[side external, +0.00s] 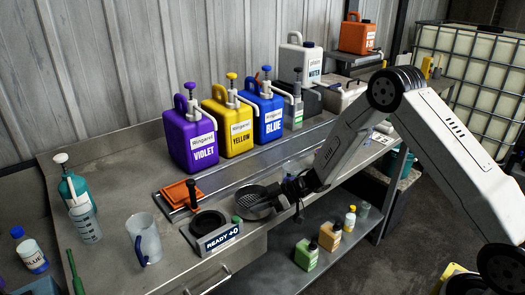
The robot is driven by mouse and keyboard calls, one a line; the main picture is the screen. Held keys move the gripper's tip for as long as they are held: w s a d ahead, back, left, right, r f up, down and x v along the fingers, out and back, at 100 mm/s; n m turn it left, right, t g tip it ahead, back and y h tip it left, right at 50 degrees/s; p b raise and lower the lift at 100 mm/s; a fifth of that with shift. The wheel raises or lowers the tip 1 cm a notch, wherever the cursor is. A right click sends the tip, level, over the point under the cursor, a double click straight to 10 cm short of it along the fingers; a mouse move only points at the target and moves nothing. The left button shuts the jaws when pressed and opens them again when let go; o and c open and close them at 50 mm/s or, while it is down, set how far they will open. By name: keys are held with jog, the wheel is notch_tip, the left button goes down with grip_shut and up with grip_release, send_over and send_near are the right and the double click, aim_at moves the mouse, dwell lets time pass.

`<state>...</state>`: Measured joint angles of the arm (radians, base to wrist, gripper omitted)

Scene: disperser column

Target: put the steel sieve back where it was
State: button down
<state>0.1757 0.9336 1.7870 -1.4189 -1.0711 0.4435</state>
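The steel sieve (254,204), a round dark mesh bowl, is at the front part of the steel bench, right of the "READY 40" stand. My gripper (281,194) is at the sieve's right side, low over the bench's front edge, and overlaps where a handle would be. The fingers are small and dark, so I cannot tell whether they are closed on the sieve. I also cannot tell whether the sieve rests on the bench or hangs just above it.
Violet (190,141), yellow (228,127) and blue (263,116) jugs line the back. The "READY 40" stand (219,238) with a black ring is close left of the sieve. A clear pitcher (144,240) stands front left. Small bottles (306,254) sit on the lower shelf.

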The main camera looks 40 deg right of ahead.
jog(key=shift+f, duration=0.45)
jog(key=shift+f, duration=0.15)
jog(key=c, duration=0.8)
grip_release()
jog(key=shift+c, duration=0.2)
jog(key=v, duration=1.2)
jog(key=shift+w, duration=0.1)
